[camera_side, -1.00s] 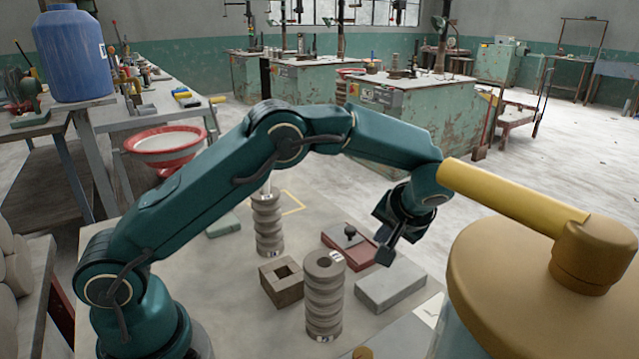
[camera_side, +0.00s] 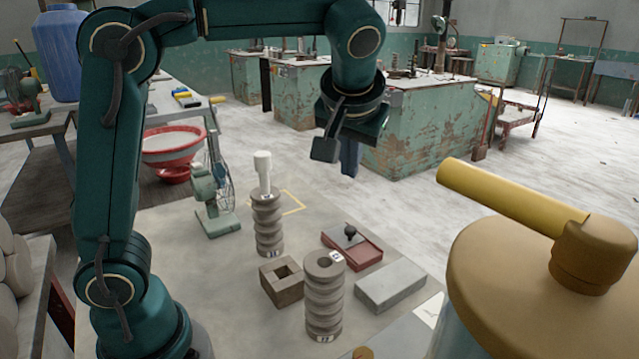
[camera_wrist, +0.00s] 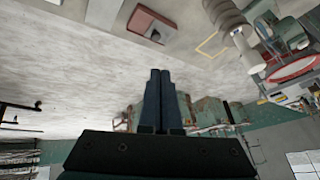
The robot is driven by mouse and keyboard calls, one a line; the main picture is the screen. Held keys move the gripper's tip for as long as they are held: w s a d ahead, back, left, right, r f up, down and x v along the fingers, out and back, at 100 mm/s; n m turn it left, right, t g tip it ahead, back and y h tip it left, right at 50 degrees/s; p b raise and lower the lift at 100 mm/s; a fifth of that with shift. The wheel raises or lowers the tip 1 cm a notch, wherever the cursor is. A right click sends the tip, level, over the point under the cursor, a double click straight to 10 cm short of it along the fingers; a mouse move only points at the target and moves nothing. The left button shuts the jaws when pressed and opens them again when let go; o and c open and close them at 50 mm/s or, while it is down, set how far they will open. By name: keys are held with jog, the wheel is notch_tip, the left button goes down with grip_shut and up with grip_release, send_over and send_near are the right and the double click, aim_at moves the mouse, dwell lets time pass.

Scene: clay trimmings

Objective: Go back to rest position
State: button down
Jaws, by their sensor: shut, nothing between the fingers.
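My gripper (camera_side: 337,153) is raised high above the work table (camera_side: 225,290) in the side view, clear of everything on it. Its fingers also show in the wrist view (camera_wrist: 159,75), shut side by side with nothing between them. A grey ribbed column (camera_side: 323,300) with a hole in its top stands at the table's front. A second ribbed column (camera_side: 268,225) stands farther back with a white piece (camera_side: 262,172) upright on top. A square brown block with a square hole (camera_side: 282,283) sits between them.
A red tray with a black knob (camera_side: 353,246) and a grey slab (camera_side: 390,286) lie on the right. A small green fan (camera_side: 212,195) stands at the back left. A tan lid with a yellow handle (camera_side: 540,265) fills the right foreground.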

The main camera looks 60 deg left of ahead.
jog(key=s+m+h, duration=0.2)
jog(key=s, duration=0.7)
jog(key=s+d+f+m+t+h, duration=0.1)
jog(key=s+d+f+m+h, duration=0.2)
jog(key=s+f, duration=0.3)
jog(key=shift+s+d+f, duration=0.2)
jog(key=shift+s+d, duration=0.3)
jog(key=shift+d, duration=0.1)
